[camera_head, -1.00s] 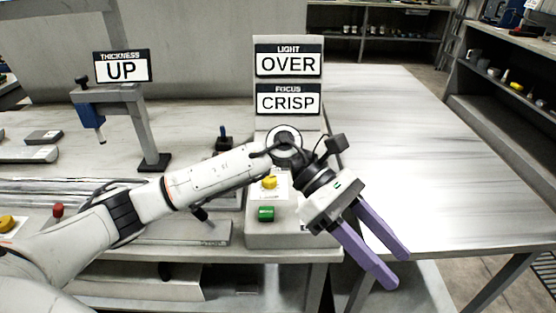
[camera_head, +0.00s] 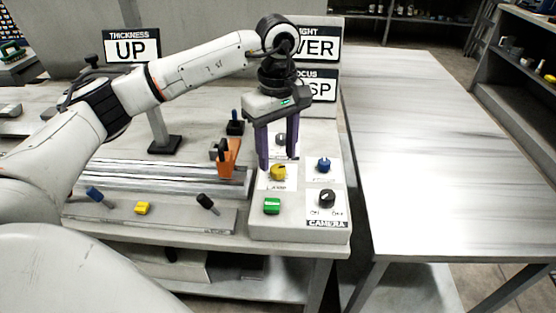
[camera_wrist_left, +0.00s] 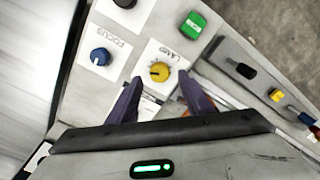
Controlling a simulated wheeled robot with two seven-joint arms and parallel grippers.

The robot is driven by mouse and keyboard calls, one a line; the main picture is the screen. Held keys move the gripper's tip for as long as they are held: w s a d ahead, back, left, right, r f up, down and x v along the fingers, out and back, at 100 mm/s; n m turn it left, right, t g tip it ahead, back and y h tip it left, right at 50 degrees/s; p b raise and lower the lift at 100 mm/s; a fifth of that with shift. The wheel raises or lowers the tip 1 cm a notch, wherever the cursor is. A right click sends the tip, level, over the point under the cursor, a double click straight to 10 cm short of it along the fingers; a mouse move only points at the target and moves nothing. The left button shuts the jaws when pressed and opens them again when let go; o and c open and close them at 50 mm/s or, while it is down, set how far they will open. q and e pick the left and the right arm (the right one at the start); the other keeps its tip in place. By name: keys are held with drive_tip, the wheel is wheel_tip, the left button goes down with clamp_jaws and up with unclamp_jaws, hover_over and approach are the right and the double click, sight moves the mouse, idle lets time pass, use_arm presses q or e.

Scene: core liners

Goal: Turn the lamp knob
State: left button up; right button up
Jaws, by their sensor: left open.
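The lamp knob (camera_head: 278,173) is yellow and sits on a white plate labelled LAMP on the grey control box (camera_head: 299,228). It also shows in the left wrist view (camera_wrist_left: 159,72), just beyond and between the fingertips. My left gripper (camera_head: 278,163) is open and points down, its purple fingers above and just behind the knob in the head view. The left wrist view shows the fingers (camera_wrist_left: 160,92) spread, with nothing between them. I cannot tell from the head view how high the fingertips are above the knob. My right gripper is not in view.
On the box are a blue focus knob (camera_head: 323,166), a black camera knob (camera_head: 326,198) and a green button (camera_head: 271,206). An orange clamp-like piece (camera_head: 228,158) stands left of the box. The display panel (camera_head: 318,95) is partly hidden by my arm. The table at right (camera_head: 440,150) is bare.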

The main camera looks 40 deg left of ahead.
sight(278, 168)
use_arm(q)
drive_tip(key=shift+f, duration=1.55)
drive_tip(key=c, duration=1.1)
drive_tip(key=shift+o, duration=0.2)
drive_tip(key=shift+n, duration=0.3)
drive_tip(key=n, duration=0.2)
drive_tip(key=shift+n, duration=2.5)
drive_tip(key=shift+r, duration=0.1)
